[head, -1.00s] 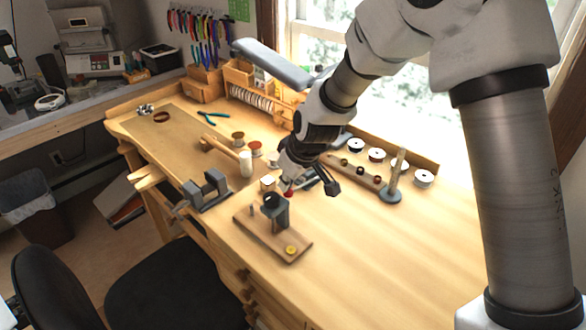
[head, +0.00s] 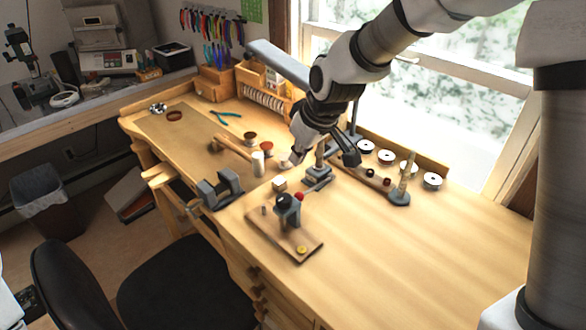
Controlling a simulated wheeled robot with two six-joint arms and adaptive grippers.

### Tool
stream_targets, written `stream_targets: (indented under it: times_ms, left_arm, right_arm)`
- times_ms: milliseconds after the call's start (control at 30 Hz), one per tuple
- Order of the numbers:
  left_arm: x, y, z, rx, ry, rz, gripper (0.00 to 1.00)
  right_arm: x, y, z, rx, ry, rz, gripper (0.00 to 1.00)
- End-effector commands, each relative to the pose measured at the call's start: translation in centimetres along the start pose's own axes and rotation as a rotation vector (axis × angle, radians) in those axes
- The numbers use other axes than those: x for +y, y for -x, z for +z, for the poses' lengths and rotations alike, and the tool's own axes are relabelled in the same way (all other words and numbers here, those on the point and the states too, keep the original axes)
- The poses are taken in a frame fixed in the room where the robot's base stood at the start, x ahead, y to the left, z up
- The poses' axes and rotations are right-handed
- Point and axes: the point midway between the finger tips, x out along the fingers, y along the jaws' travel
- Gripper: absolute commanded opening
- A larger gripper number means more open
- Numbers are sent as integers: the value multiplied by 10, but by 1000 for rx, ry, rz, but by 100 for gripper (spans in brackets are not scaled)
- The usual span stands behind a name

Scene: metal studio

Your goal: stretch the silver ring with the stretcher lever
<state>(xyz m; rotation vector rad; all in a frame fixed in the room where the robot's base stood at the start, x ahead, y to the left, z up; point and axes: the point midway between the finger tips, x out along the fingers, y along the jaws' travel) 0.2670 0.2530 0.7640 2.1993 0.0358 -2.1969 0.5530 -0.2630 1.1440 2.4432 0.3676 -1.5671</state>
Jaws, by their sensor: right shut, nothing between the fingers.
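A small grey stretcher (head: 318,177) stands on the bench with an upright post. Its lever reaches forward to a red knob (head: 299,196). My right gripper (head: 323,146) comes down from the upper right and is above and behind the knob, around the top of the post in the picture; I cannot tell whether it touches the post. It is shut and holds nothing. I cannot make out a silver ring on the stretcher. A dark display stick (head: 362,175) behind it carries small rings, whose colour is hard to tell. My left gripper is not in view.
A wooden board (head: 262,234) with a dark press-like device (head: 288,207) stands in front of the stretcher. A vise (head: 221,189) is at the bench's front edge. The right part of the bench (head: 400,255) is clear.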

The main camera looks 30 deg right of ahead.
Motion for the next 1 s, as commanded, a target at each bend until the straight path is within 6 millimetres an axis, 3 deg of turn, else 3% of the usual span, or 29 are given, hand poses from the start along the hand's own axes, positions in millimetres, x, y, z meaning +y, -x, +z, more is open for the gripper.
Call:
stream_targets:
  times_ms: [67,200,233,367,500,700,833,1000]
  left_arm:
    - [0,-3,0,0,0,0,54]
    - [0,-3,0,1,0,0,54]
    - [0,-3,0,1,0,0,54]
    - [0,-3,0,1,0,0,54]
    - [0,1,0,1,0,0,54]
    - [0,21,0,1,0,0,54]
    - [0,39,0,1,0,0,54]
    - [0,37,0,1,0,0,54]
  right_arm:
    - [-1,11,0,2,0,1,0]
    - [-2,20,0,0,-52,0,46]
    - [-2,20,0,0,-94,0,51]
    - [2,21,-1,6,-402,21,51]
    - [11,19,-6,27,-816,99,51]
    - [11,-9,-6,46,-1202,281,51]
    - [-5,-46,9,-12,-1117,410,51]
    - [-9,-72,25,-56,-1094,431,51]
